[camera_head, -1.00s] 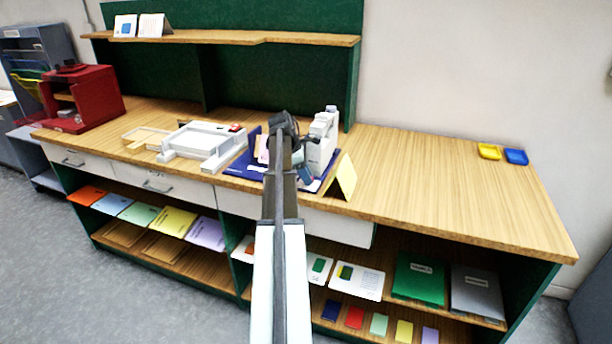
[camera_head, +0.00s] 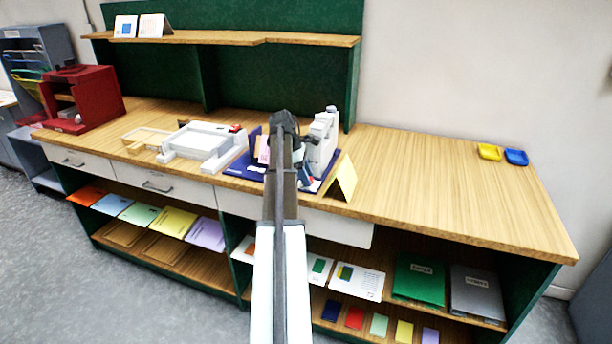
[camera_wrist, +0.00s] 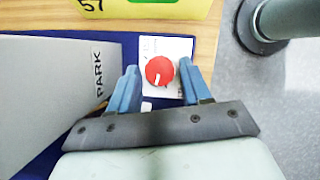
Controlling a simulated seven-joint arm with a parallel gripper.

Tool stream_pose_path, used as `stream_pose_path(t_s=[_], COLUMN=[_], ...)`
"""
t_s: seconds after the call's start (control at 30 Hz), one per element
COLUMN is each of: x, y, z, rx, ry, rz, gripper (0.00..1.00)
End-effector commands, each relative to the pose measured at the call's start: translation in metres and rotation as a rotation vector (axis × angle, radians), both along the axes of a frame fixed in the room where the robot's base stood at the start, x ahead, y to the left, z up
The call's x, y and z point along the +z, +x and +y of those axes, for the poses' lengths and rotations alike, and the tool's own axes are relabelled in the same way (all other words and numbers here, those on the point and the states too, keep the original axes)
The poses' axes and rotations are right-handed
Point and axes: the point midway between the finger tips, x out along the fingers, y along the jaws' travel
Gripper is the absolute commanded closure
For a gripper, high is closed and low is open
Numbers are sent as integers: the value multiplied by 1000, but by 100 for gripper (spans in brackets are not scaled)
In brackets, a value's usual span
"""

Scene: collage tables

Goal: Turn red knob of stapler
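The red knob (camera_wrist: 159,71) is round with a white pointer line, on a white marked plate (camera_wrist: 177,48) in the wrist view. The white-grey stapler body (camera_head: 326,140) stands on the counter behind my arm in the head view. In the wrist view, a large grey body marked "PARK" (camera_wrist: 60,85) stands left of the knob. My gripper (camera_wrist: 159,67) is open, with one blue finger on each side of the knob. Gaps show between the fingers and the knob. The knob is hidden in the head view.
A dark blue mat (camera_wrist: 60,35) lies underneath. A yellow card (camera_head: 345,178) stands just right of the stapler. White trays (camera_head: 203,140) lie to the left, and a red cabinet (camera_head: 84,98) stands farther left. The counter's right side (camera_head: 430,190) is mostly clear.

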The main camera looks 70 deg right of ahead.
Motion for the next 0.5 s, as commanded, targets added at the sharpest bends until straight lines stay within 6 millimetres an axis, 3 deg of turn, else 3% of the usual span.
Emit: stream_pose_path(t_s=[0.1, 0.5], x=[0, 9], y=[0, 3], z=[0, 0], rx=[0, 1], ry=[0, -2], rz=[1, 1], gripper=[40, 40])
